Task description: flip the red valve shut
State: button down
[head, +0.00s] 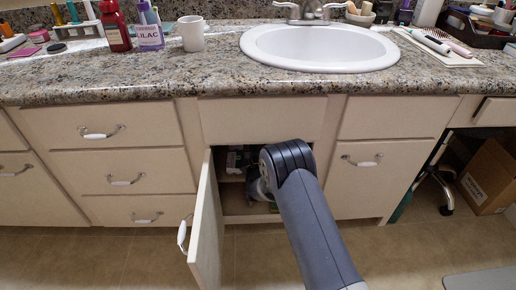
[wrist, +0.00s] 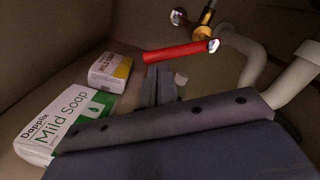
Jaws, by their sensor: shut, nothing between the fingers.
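The red valve (wrist: 180,51) shows in the wrist view as a long red lever at the upper middle. It reaches left from a shiny pivot on a brass fitting (wrist: 207,18), lying crosswise to that fitting. My gripper (wrist: 158,72) is shut and empty, its grey fingertips just below the lever's left part in the picture. I cannot tell whether they touch it. In the head view my arm reaches into the open cabinet under the sink, and the valve and my fingertips are hidden there.
A large Mild Soap box (wrist: 62,122) and a smaller soap box (wrist: 109,72) stand left of my fingers. White drain pipes (wrist: 292,82) are on the right. The open cabinet door (head: 207,228) stands left of my arm. The sink (head: 318,48) is set in the counter above.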

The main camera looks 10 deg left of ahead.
jog(key=shift+s+a+r, duration=0.15)
jog(key=shift+a+r, duration=0.5)
jog(key=shift+r, duration=0.15)
jog(key=shift+a+r, duration=0.2)
jog(key=shift+r, duration=0.3)
jog(key=shift+a+r, duration=0.1)
jog(key=shift+r, duration=0.15)
jog(key=p+v, duration=0.3)
jog(key=v, duration=0.8)
jog(key=shift+f, duration=0.15)
